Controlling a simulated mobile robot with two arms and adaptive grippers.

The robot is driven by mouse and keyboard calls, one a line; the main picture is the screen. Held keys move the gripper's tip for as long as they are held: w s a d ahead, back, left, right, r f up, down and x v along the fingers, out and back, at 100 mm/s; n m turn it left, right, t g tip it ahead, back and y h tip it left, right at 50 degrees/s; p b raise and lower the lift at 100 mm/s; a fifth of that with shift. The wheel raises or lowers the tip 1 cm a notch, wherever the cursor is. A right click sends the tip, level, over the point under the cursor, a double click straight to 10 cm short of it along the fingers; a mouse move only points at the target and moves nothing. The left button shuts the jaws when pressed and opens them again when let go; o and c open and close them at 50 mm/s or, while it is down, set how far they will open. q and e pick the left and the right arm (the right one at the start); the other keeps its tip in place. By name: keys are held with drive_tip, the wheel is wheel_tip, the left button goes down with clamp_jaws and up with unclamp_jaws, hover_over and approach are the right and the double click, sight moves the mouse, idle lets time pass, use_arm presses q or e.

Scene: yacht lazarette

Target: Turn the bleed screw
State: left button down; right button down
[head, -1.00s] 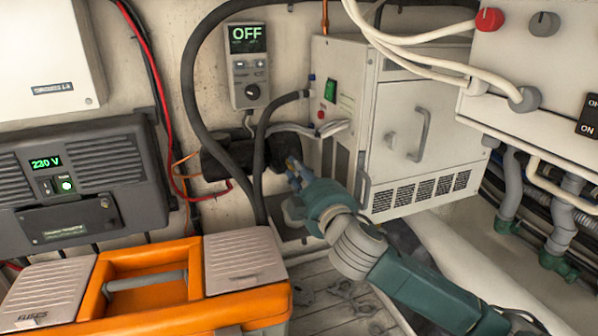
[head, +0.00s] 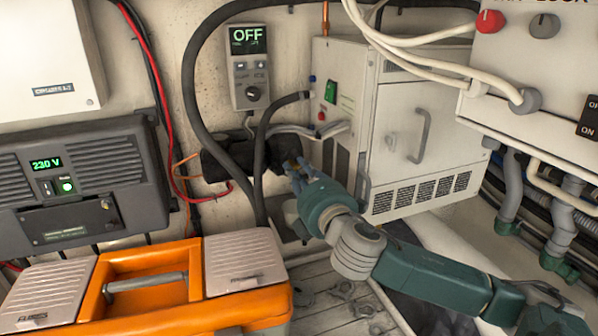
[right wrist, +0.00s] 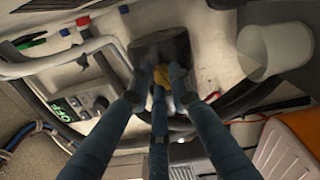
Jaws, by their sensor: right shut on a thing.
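My right gripper (head: 292,165) reaches to the black cylindrical unit (head: 228,160) on the back wall, left of the white cabinet. In the right wrist view its three blue fingers (right wrist: 160,84) close around a small yellow-brass piece, which looks like the bleed screw (right wrist: 160,73), on the dark round end of that unit (right wrist: 160,47). The gripper is shut on it. In the head view the screw is mostly hidden by the fingers. My left gripper is not in view.
A dark hose (head: 258,160) hangs just left of my right gripper. The white cabinet (head: 408,125) stands close on its right. An orange toolbox (head: 150,312) sits at front left. A white cup-like container (right wrist: 275,50) shows near the fingers in the right wrist view.

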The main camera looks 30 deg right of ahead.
drive_tip(key=n, duration=0.4)
drive_tip(key=shift+a+f+n, duration=0.1)
drive_tip(key=shift+f+n, duration=0.05)
drive_tip(key=shift+n, duration=0.25)
drive_tip(key=n, duration=0.3)
drive_tip(key=shift+n, duration=0.3)
drive_tip(key=n, duration=0.6)
drive_tip(key=shift+a+f+n, duration=0.1)
drive_tip(key=shift+f+n, duration=0.1)
drive_tip(key=shift+n, duration=0.2)
drive_tip(key=c, duration=1.8)
unclamp_jaws()
drive_tip(key=shift+o, duration=0.7)
drive_tip(key=shift+w+r, duration=0.1)
drive_tip(key=v, duration=0.7)
drive_tip(key=shift+s, duration=0.25)
